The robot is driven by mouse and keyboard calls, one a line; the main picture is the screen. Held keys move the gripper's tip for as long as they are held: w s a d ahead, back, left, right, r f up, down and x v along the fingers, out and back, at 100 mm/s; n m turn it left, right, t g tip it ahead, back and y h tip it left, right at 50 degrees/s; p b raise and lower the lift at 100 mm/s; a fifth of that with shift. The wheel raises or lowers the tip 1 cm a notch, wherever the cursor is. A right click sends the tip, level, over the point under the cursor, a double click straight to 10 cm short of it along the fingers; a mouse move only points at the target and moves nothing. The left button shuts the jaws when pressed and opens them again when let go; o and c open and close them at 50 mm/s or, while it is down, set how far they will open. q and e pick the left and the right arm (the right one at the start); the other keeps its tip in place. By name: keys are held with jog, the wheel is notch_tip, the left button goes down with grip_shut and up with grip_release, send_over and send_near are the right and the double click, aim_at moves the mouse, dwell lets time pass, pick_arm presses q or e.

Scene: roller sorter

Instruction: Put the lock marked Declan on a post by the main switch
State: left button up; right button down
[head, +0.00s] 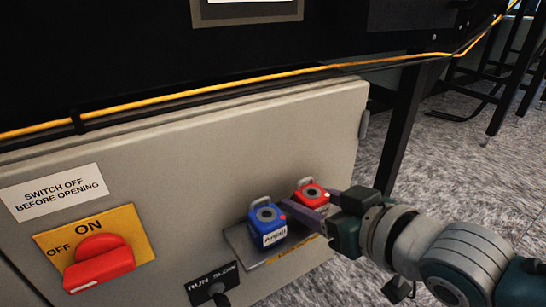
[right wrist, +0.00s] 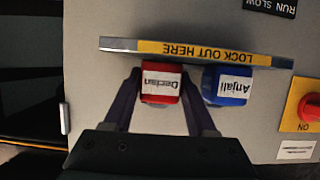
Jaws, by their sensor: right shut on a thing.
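The red lock (head: 311,192) has a metal shackle on top. Its white label reads Declan, upside down, in the right wrist view (right wrist: 160,85). My right gripper (head: 309,203) is shut on it, one finger on each side. The red lock is at the lock-out plate (head: 240,243), beside the blue lock (head: 267,226) marked Anjali (right wrist: 229,86). I cannot tell whether the red lock sits on a post, since its underside is hidden. The main switch (head: 99,262) is a red handle on a yellow ON/OFF plate, to the left. My left gripper is not in view.
A black RUN SLOW switch (head: 212,288) is low on the grey cabinet (head: 200,150), between main switch and plate. A yellow cable (head: 200,93) runs above the cabinet. A dark leg (head: 403,130) stands right of it. Grey floor (head: 460,160) is open at right.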

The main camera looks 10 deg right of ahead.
jog(key=shift+f, duration=0.2)
dwell(0.6)
jog(key=shift+c, duration=0.6)
grip_release()
